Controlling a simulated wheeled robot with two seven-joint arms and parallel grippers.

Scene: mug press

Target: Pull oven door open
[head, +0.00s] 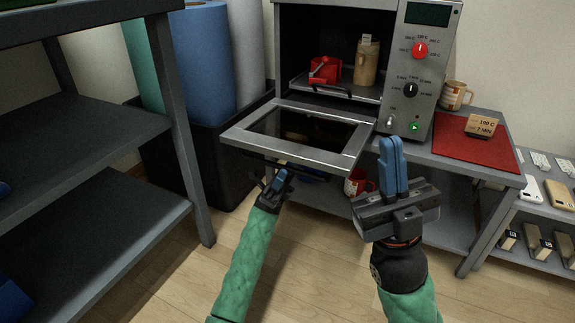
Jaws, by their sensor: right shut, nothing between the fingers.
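The oven (423,85) is a grey metal box with a dark display and knobs on its right panel. Its glass-windowed door (350,150) is folded down and slopes out toward me, so the dark cavity is exposed. Inside, a red clamp-like piece (328,70) and a tan mug (366,62) with a small tag stand on a rack. My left gripper (280,178) is just below the door's front edge, by the dark handle bar; its fingers are small and partly hidden, and contact is unclear. My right gripper (393,160) is upright, shut and empty, right of the door.
A red mat (468,150) with a tan sign, and a striped mug (453,96), are right of the oven. A red mug (355,183) is on the lower shelf. Grey shelving (85,130) stands left; rolls (205,60) stand in a black bin. Phone cases (528,190) are at right.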

